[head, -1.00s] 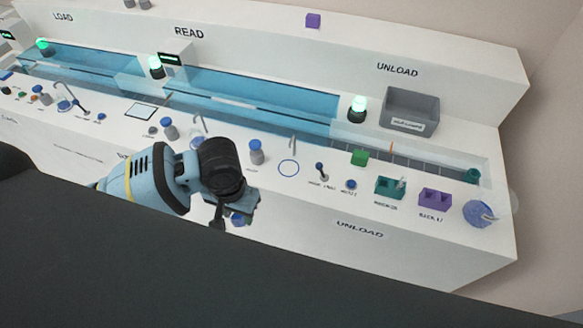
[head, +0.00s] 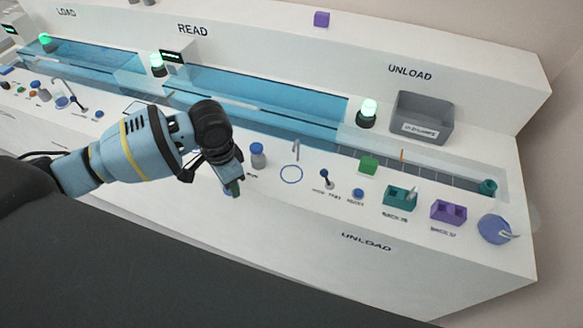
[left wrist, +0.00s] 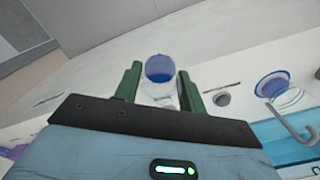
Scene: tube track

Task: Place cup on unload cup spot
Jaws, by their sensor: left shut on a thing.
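My left gripper (head: 233,187) is at the front edge of the unload bench, left of the ring. In the left wrist view its green fingers (left wrist: 158,85) are shut on a clear cup (left wrist: 161,90) with a blue inside or top. The cup is mostly hidden by the gripper in the head view. The unload cup spot appears to be the blue ring (head: 291,174) on the white counter, with a thin spout (head: 296,150) behind it. The ring is empty. My right gripper is not in view.
A grey bin (head: 421,118) stands behind.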

